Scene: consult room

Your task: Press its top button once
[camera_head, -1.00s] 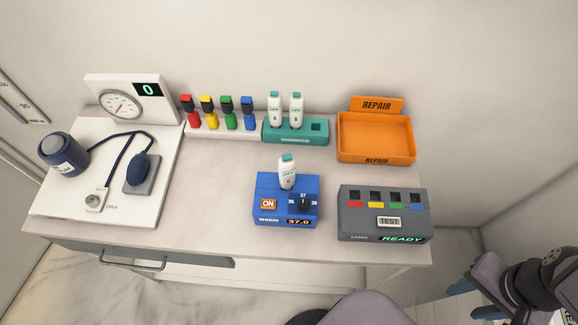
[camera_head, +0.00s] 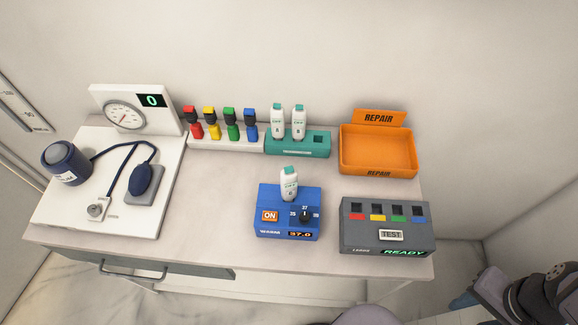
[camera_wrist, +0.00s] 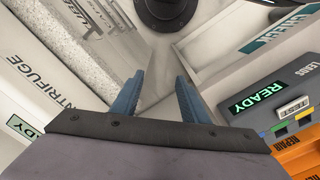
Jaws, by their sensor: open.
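A white thermometer-like device (camera_head: 289,184) with a green top stands upright in the blue warmer (camera_head: 262,201), which shows an orange ON key and 37.0. Two similar white devices, left (camera_head: 277,121) and right (camera_head: 298,122), stand in the teal holder (camera_head: 285,149); its right slot is empty. Their small marks are too blurred to read surely. My gripper (camera_wrist: 158,95) is open with nothing between its blue fingers in the wrist view. In the head view my arm is at the lower right, beyond the table's right end, far from the devices.
A grey tester (camera_head: 360,239) reads READY, with a TEST key. An orange REPAIR tray (camera_head: 378,160) is empty. A gauge (camera_head: 125,116), bulb and tubing occupy the left. The table's (camera_head: 215,200) middle is clear.

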